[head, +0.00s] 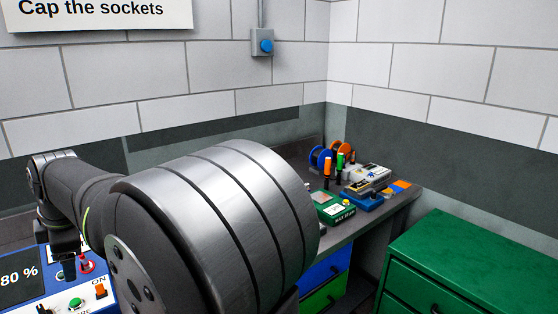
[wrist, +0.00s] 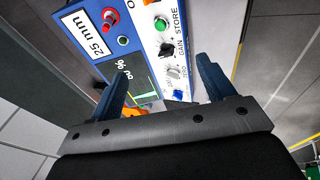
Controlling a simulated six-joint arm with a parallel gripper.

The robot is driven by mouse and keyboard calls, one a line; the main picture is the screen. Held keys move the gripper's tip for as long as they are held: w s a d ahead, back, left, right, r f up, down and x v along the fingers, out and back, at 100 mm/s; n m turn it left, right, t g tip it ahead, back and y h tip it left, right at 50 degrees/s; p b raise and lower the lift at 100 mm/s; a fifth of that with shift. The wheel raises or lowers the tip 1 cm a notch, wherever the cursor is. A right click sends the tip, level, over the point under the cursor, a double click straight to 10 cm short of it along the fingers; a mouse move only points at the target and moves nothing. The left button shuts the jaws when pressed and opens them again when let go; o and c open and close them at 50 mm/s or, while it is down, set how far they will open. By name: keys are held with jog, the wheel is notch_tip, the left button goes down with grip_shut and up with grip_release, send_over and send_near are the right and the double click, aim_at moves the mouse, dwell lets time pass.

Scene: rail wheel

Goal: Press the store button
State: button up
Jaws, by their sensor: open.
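The instrument panel (head: 45,285) is at the lower left of the head view, partly cut off by the frame and hidden by my arm. A green button (wrist: 160,23) sits beside the word STORE in the wrist view. A green button (head: 76,303) also shows in the head view, with a cut-off label under it. My gripper (wrist: 162,67) is open and empty, its two blue fingers apart over the lower part of the panel. The button lies beyond the fingertips in the wrist view. I cannot tell the height of the fingertips above the panel.
A blue wall button (head: 266,46) is at the back. Several tools and devices crowd the far bench; a green cabinet (head: 470,262) stands right.

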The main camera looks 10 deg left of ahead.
grip_shut()
dwell(1.4)
